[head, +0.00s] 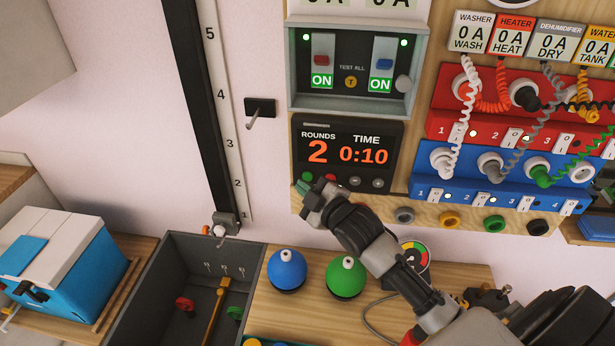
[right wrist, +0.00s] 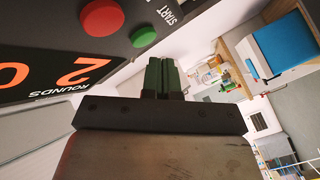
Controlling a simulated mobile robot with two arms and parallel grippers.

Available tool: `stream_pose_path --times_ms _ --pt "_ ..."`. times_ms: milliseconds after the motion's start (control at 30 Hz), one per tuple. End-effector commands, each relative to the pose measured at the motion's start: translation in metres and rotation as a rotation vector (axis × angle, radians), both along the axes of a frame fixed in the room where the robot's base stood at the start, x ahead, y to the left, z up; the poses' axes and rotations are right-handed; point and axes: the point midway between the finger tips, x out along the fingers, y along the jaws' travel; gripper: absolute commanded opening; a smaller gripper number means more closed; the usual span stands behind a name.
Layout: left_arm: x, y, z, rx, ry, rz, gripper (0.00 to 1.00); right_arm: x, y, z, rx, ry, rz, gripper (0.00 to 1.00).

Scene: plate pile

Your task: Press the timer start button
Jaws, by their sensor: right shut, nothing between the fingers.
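The timer (head: 347,135) is a dark box on the wall panel. Its orange display reads ROUNDS 2 and TIME 0:10. A green button (head: 307,177) sits at its lower left, with a red button beside it, partly hidden by my right gripper (head: 318,187). In the right wrist view the green button (right wrist: 143,37) is next to the START label, and the red button (right wrist: 101,17) is to its left. My right gripper (right wrist: 160,76) is shut and empty, its tips close below the green button. They look apart from it in the wrist view. My left gripper is not in view.
A switch box (head: 352,107) is above the timer. Red and blue socket strips (head: 438,128) with coiled cords are at right. A blue buzzer (head: 287,268) and a green one (head: 346,277) stand on the wooden counter below, beside a grey bin (head: 258,250).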

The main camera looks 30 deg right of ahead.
Motion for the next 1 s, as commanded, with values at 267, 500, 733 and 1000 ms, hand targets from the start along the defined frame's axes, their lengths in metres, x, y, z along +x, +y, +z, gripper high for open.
stream_pose_path --times_ms 267,500,733,1000 --pt "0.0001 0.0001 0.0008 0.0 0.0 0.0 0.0 0.0015 -0.0013 0.0004 -0.001 0.0 0.0 0.0" --pt "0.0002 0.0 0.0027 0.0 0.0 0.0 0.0 0.0068 -0.0052 0.0003 0.0 0.001 0.0 0.0" --pt "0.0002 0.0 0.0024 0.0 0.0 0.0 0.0 0.0068 -0.0051 0.0001 0.0 0.0 0.0 0.0" --pt "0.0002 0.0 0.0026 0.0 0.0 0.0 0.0 0.0083 -0.0061 0.0003 0.0 0.0 0.0 0.0"
